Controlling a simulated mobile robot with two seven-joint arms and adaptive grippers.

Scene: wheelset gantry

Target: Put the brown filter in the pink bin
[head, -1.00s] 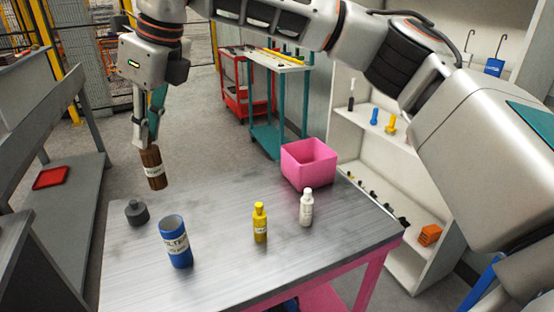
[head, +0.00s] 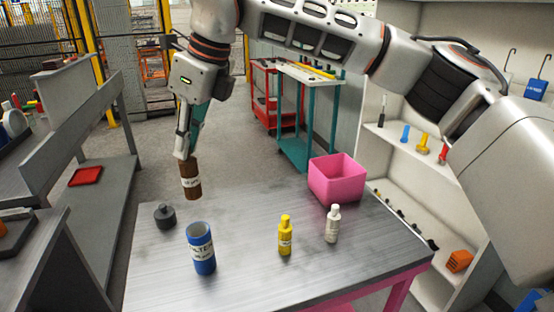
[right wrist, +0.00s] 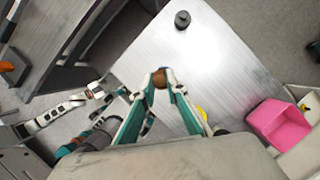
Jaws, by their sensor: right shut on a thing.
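The brown filter (head: 191,180) is a brown cylinder with a white label. It hangs a little tilted in my right gripper (head: 184,152), which is shut on its upper end, above the left side of the table. In the right wrist view the brown filter (right wrist: 159,78) shows between the two fingertips. The pink bin (head: 336,178) is an open square box at the table's far right, well apart from the gripper; it also shows in the right wrist view (right wrist: 279,126). Parts of my other arm appear at the left of the wrist view, its fingers unclear.
On the grey table (head: 255,210) stand a blue filter (head: 201,250), a dark grey knobbed cylinder (head: 165,216), a yellow bottle (head: 285,236) and a white bottle (head: 332,224). The two bottles stand in front of the bin. A white shelf stands at the right.

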